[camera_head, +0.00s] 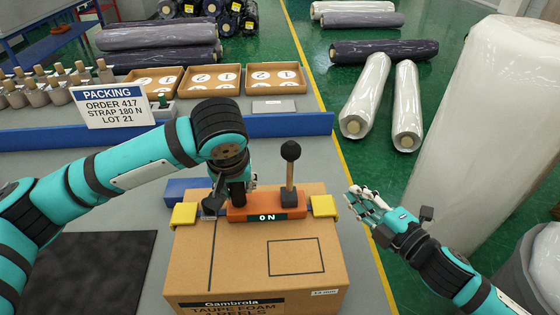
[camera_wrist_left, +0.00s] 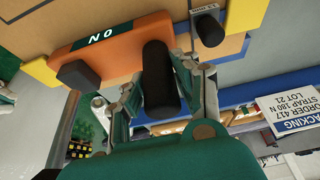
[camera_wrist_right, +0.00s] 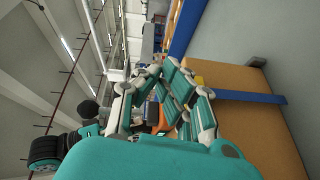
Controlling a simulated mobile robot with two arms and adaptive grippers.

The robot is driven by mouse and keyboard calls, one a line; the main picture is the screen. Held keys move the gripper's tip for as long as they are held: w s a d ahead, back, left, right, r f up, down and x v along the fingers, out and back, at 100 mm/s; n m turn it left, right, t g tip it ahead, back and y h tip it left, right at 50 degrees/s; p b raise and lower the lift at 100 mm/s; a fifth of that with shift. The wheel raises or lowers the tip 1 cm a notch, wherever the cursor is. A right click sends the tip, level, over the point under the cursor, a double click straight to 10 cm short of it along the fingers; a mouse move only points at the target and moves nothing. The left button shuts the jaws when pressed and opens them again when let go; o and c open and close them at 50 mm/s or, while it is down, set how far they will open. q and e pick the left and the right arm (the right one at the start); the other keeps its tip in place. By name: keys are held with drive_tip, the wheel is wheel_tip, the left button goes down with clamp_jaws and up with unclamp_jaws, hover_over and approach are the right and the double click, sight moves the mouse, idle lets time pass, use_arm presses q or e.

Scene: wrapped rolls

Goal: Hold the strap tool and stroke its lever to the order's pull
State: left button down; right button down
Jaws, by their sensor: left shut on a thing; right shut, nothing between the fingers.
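The orange strap tool (camera_head: 264,209) sits on top of a cardboard box (camera_head: 225,262); its display reads 0 N. Its lever (camera_head: 290,180) stands about upright, with a black ball knob (camera_head: 290,151) on top. My left gripper (camera_head: 238,188) is shut on the tool's black grip (camera_wrist_left: 158,75), left of the lever. My right gripper (camera_head: 366,200) is shut and empty, apart from the tool, to the right of the box; its closed fingers also show in the right wrist view (camera_wrist_right: 165,95). The packing sign (camera_head: 113,105) reads order 417, strap 180 N, lot 21.
Yellow corner pieces (camera_head: 184,214) sit at the box's far edges. A blue rail (camera_head: 290,125) crosses behind the box, with cardboard trays (camera_head: 215,80) beyond it. A tall wrapped roll (camera_head: 480,130) stands at the right. A dark mat (camera_head: 85,270) lies left of the box.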

sight(290, 169)
drive_tip(key=s+a+r+n+g+y, duration=0.2)
drive_tip(key=s+a+r+n+y, duration=0.2)
drive_tip(key=s+a+r, duration=0.5)
wheel_tip(290, 169, up, 2)
drive_tip(key=shift+a+r+y, duration=0.15)
drive_tip(key=shift+a+y, duration=0.25)
drive_tip(key=shift+y, duration=0.7)
drive_tip(key=x, duration=1)
drive_tip(key=shift+d, duration=0.15)
drive_tip(key=shift+d+m+t, duration=0.3)
drive_tip(key=shift+t, duration=0.1)
